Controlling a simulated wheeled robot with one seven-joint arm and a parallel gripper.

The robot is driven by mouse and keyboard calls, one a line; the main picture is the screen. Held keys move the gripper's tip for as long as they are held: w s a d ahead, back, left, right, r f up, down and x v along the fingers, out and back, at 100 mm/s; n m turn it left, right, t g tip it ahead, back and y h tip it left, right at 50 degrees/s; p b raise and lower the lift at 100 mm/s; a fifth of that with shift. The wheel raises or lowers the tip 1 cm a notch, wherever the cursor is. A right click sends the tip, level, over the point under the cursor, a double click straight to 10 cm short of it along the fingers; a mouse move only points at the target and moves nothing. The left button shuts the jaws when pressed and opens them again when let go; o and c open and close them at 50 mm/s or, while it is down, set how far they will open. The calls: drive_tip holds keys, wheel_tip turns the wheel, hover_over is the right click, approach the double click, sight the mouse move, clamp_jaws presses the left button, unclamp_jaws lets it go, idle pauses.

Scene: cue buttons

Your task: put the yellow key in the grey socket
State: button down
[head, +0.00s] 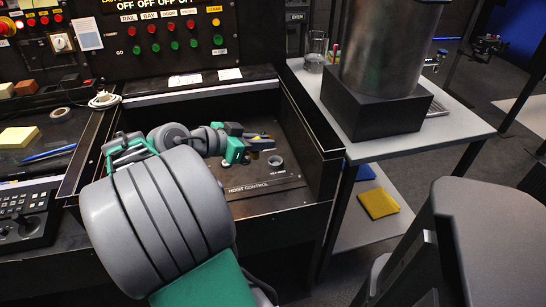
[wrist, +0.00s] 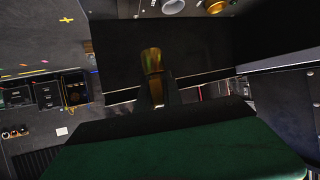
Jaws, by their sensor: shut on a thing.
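My gripper (head: 262,143) is over the hoist control panel and is shut on the yellow key. In the wrist view the yellow key (wrist: 151,60) shows as a gold, rounded piece standing out from between the fingers. In the head view the key is small and mostly hidden by the fingers. The grey socket (head: 276,161) is a short round ring with a dark opening on the panel. It sits just below and to the right of the fingertips in the head view. The key appears apart from it, though the exact gap cannot be told.
The hoist control panel (head: 250,187) lies in a recess with raised dark side walls (head: 315,135). A button panel (head: 175,40) stands behind. At right, a side table (head: 455,125) holds a metal cylinder on a black block (head: 375,112) and a glass (head: 315,55).

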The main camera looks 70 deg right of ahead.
drive_tip(key=d+f, duration=0.3)
drive_tip(key=s+d+f+b, duration=0.1)
drive_tip(key=d+f, duration=0.2)
drive_tip(key=d, duration=0.1)
drive_tip(key=s+d+f+b, duration=0.1)
drive_tip(key=d+f, duration=0.1)
drive_tip(key=d, duration=0.2)
drive_tip(key=shift+s+d+f, duration=0.15)
drive_tip(key=shift+s+f, duration=0.1)
drive_tip(key=shift+f, duration=0.15)
wheel_tip(320, 180, down, 3)
drive_tip(key=shift+d+f+b, duration=0.15)
drive_tip(key=shift+f+b, duration=0.05)
drive_tip(key=shift+b, duration=0.1)
drive_tip(key=c, duration=1.5)
unclamp_jaws()
